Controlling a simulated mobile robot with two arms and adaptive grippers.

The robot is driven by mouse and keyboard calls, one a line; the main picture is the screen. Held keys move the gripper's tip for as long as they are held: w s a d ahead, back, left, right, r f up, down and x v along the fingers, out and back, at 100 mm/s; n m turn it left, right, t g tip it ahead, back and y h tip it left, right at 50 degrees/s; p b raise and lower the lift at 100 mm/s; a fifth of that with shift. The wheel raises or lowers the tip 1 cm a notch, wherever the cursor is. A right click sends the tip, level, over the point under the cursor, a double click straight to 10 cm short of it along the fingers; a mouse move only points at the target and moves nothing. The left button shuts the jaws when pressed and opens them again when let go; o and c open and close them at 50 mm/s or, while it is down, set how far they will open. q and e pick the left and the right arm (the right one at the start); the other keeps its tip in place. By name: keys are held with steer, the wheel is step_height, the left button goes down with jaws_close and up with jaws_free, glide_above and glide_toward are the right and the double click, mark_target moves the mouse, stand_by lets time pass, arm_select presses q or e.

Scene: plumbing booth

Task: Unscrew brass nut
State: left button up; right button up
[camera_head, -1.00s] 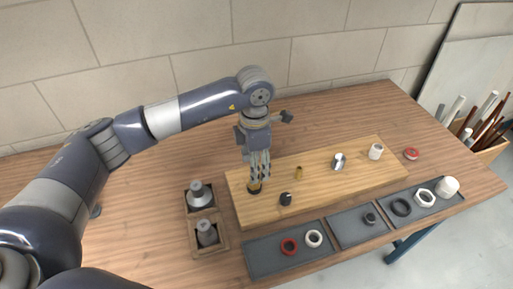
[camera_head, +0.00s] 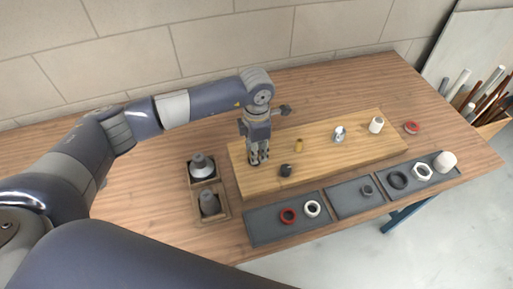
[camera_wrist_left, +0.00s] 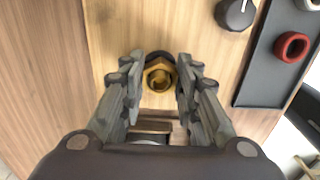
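The brass nut (camera_wrist_left: 159,76) is on the left end of the wooden board, with a dark ring behind it in the left wrist view. My left gripper (camera_head: 258,161) points down over that end of the board. In the left wrist view its fingers (camera_wrist_left: 160,72) stand on either side of the nut, open and close to its sides; contact cannot be made out. In the head view the gripper hides the nut. My right gripper is not in view.
The wooden board (camera_head: 325,157) also carries a black knob (camera_head: 287,170), a small brass fitting (camera_head: 299,146), a chrome fitting (camera_head: 339,134) and a white cylinder (camera_head: 376,125). Grey trays (camera_head: 268,230) with rings lie in front. A wooden box (camera_head: 222,214) with grey cones stands left.

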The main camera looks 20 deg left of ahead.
arm_select(q)
steer(key=shift+c, duration=0.4)
steer(key=shift+n, duration=0.8)
steer(key=n, duration=0.4)
steer(key=shift+r, duration=0.1)
steer(key=n, duration=0.2)
steer(key=shift+w+a+r+n+p, duration=0.1)
steer(key=shift+n+p, duration=0.2)
steer(key=shift+n, duration=0.1)
steer(key=n, duration=0.3)
steer(key=shift+a+n+p, duration=0.1)
steer(key=shift+n+p, duration=0.2)
steer(key=shift+n, duration=0.1)
steer(key=n+p, duration=0.1)
steer(key=n, duration=0.3)
steer(key=shift+r, duration=0.15)
steer(key=shift+a+n, duration=0.1)
steer(key=shift+n, duration=0.8)
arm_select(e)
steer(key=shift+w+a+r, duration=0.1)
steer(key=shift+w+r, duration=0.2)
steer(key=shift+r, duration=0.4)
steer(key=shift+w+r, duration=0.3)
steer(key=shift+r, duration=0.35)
arm_select(q)
steer(key=o, duration=1.9)
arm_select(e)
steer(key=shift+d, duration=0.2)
